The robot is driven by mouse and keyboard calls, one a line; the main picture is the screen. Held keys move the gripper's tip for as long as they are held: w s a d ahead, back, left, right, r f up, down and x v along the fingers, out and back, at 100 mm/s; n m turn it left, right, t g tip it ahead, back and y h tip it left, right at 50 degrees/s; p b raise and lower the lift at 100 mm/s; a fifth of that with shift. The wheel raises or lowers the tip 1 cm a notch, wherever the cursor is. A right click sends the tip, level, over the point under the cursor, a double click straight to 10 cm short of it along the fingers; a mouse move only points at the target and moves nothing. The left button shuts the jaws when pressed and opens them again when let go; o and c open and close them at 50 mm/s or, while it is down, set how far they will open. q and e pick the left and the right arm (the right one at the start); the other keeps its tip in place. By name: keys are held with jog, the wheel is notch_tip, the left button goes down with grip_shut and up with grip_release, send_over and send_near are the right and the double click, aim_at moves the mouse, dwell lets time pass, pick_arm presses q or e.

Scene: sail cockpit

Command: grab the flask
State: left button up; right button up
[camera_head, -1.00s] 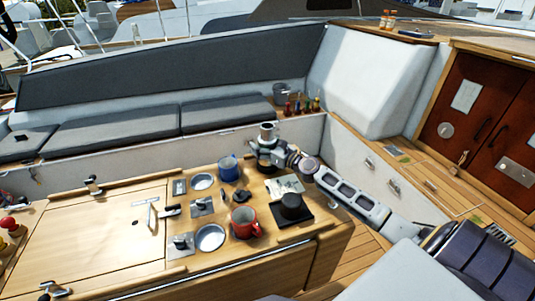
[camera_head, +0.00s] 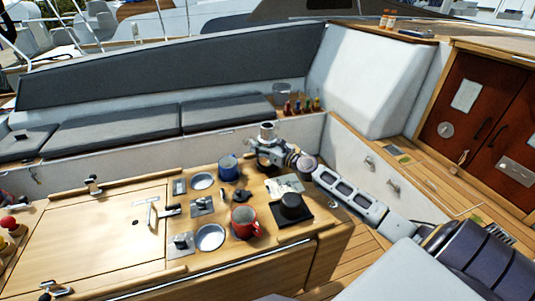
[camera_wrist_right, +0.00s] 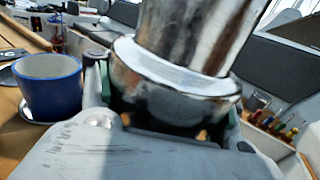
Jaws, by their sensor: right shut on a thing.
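The flask (camera_head: 267,130) is a shiny metal cylinder, upright at the far right corner of the wooden table. My right gripper (camera_head: 266,148) is around its lower part, shut on it. In the right wrist view the flask (camera_wrist_right: 190,60) stands large between the fingers, with a wider metal collar low on its body. The gripper hides the flask's base, so I cannot tell whether it touches the table. My left gripper is not in view.
A blue mug (camera_head: 228,168) stands close to the left of the gripper. A red mug (camera_head: 245,222), a black round item (camera_head: 292,206), metal plates (camera_head: 210,237) and a paper (camera_head: 284,184) lie nearer.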

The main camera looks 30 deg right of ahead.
jog(key=shift+c, duration=1.4)
jog(key=shift+r, duration=0.35)
jog(key=shift+r+p, duration=2.65)
jog(key=shift+r, duration=2.05)
